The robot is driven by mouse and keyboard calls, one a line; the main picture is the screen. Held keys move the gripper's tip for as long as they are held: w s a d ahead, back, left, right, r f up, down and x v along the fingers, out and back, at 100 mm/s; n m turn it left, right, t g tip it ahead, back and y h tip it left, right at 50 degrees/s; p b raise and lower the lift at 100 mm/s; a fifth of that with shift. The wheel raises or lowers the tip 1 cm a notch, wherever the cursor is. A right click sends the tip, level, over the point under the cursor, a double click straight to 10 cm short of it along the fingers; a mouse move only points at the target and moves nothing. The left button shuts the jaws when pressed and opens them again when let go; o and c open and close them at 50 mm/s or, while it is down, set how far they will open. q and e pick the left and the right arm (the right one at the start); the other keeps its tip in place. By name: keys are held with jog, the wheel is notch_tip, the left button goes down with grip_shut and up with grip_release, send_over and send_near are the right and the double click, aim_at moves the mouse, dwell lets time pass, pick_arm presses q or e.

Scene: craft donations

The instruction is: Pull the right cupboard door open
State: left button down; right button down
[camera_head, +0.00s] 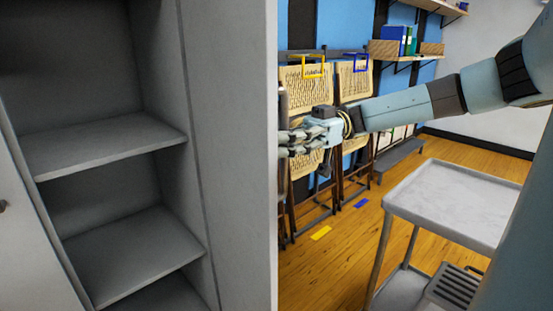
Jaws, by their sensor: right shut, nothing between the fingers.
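The grey cupboard stands at the left, with bare shelves (120,142) showing inside. Its right door (235,150) stands open, swung out toward me, with its inner face in view. Its handle is out of sight. The left door (25,240) covers the lower left, with a dark knob at the picture's edge. My right gripper (286,143) is shut and empty, just past the free edge of the right door, at its outer side. The door edge may hide its fingertips; I cannot tell whether they touch it. My left gripper is out of view.
A grey trolley (455,205) stands at the lower right, with a black slatted item (455,288) on its lower level. Folding chairs (355,85) hang or lean at the blue wall. A wall shelf (390,48) holds binders. Wooden floor (330,270) is free between door and trolley.

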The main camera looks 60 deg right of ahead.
jog(key=shift+v, duration=1.4)
jog(key=c, duration=1.3)
grip_release()
jog(key=shift+c, duration=0.2)
jog(key=v, duration=1.2)
